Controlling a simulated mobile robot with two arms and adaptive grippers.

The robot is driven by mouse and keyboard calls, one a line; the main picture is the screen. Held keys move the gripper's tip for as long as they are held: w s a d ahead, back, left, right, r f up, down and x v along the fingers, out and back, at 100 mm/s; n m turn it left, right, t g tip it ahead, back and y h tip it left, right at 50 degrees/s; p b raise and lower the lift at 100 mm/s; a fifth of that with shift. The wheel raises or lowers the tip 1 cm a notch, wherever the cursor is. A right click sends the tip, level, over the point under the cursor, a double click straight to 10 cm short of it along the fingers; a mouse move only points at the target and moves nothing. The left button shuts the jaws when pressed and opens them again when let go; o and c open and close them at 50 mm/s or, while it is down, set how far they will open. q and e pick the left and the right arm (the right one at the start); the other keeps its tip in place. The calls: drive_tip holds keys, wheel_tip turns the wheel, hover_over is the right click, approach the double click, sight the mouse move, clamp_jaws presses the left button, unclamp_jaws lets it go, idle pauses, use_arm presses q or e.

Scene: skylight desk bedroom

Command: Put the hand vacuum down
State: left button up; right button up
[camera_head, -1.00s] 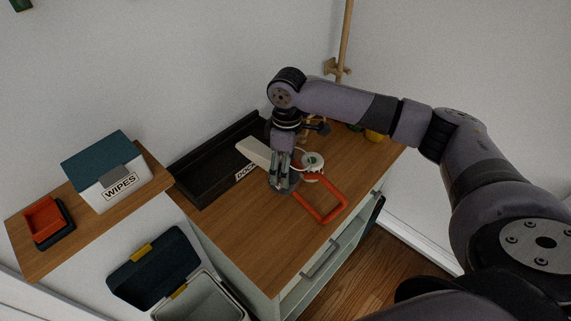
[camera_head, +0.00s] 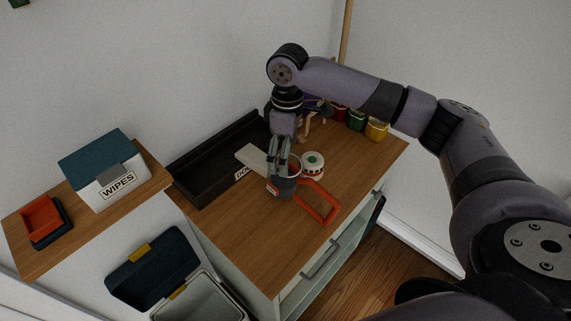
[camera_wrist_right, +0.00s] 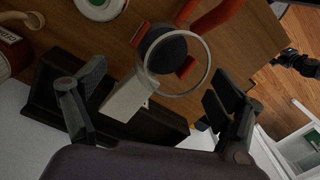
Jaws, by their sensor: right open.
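The hand vacuum has a white nozzle (camera_head: 254,157), a dark round body (camera_head: 286,188) and an orange-red loop handle (camera_head: 320,206). It is at the desk top, its nozzle toward the black dock tray (camera_head: 200,190) with a partly hidden "DOCK" label. My right gripper (camera_head: 281,166) points down over the body. In the right wrist view the fingers (camera_wrist_right: 158,88) are spread wide, with the nozzle (camera_wrist_right: 126,98), a clear ring (camera_wrist_right: 207,64) and the dark body (camera_wrist_right: 167,50) showing between them. I cannot tell whether either finger touches it. My left gripper is not in view.
A white round object (camera_head: 313,160) stands just behind the handle. Red, green (camera_head: 356,121) and yellow (camera_head: 377,131) containers stand at the back right. A wipes box (camera_head: 105,175) and a red tray (camera_head: 41,218) sit on the left shelf. The desk's front left (camera_head: 240,235) is clear.

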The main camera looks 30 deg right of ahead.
wheel_tip(320, 180, up, 8)
drive_tip(key=b, duration=0.1)
drive_tip(key=shift+w+d, duration=0.15)
drive_tip(key=shift+f, duration=0.1)
idle(0.4)
